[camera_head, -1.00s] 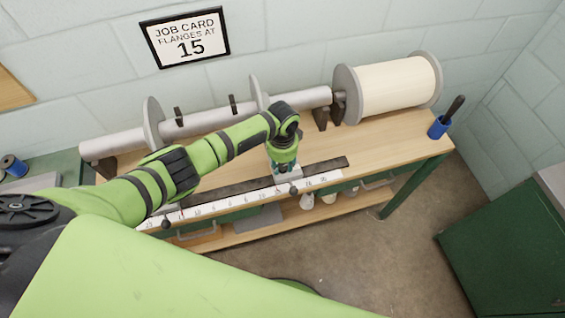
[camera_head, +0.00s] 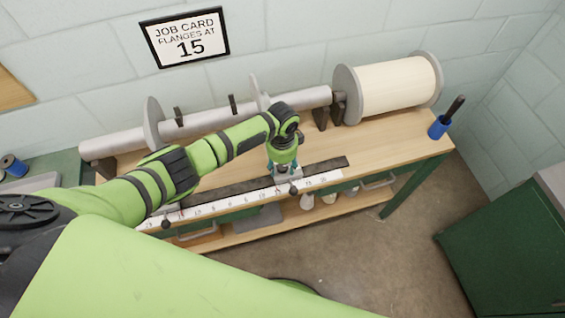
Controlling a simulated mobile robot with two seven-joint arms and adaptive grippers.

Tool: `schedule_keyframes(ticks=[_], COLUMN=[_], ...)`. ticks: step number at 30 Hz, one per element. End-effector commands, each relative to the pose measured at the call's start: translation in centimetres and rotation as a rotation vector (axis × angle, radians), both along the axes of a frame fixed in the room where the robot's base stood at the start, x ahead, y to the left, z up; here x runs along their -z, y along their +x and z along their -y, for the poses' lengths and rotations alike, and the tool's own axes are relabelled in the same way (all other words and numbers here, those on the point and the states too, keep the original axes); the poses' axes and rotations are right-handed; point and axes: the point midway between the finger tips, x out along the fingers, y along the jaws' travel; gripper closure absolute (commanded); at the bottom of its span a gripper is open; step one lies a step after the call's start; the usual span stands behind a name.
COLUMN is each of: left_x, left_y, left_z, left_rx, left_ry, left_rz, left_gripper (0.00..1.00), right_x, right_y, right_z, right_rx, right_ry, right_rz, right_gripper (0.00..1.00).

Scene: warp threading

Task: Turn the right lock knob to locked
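My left gripper (camera_head: 284,168) points down over a grey metal slider block (camera_head: 290,178) on the dark rail of the bench. Its fingertips are small and close to the block; I cannot tell whether they are apart or shut, or whether they touch anything. A dark round knob (camera_head: 293,189) shows at the front of this block, over the white ruler strip (camera_head: 235,201), just below and right of the fingers. Another dark knob (camera_head: 166,223) is at the left end of the ruler. The knobs' lock markings are too small to read. My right gripper is not in view.
A job card (camera_head: 186,37) reading 15 hangs on the wall. A blue cup (camera_head: 438,128) stands at the bench's right end. The bench top (camera_head: 385,137) right of the gripper is clear.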

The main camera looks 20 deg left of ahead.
Motion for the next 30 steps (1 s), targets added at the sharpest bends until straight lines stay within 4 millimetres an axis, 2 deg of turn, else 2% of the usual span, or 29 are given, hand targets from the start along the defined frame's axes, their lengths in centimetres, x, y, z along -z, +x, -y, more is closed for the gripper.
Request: schedule_keyframes(ticks=[9,13,17,24,30], left_x=[-0.3,-1.2,-3.4,-8.6,-11.3], left_y=[0.2,0.3,0.3,0.3,0.2], left_z=[0.0,0.1,0.0,0.1,0.0], left_rx=[-0.002,-0.001,-0.001,-0.001,-0.002], left_ry=[-0.002,-0.004,-0.004,-0.004,-0.001], left_rz=[0.005,0.008,0.01,0.009,0.005], left_gripper=[0.43,0.43,0.43,0.43,0.43], right_x=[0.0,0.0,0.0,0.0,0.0], right_y=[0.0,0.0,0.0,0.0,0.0], right_z=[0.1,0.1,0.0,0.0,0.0], right_rx=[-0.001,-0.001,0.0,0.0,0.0], right_ry=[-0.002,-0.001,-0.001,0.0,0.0], right_rz=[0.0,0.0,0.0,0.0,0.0], right_gripper=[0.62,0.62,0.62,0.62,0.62])
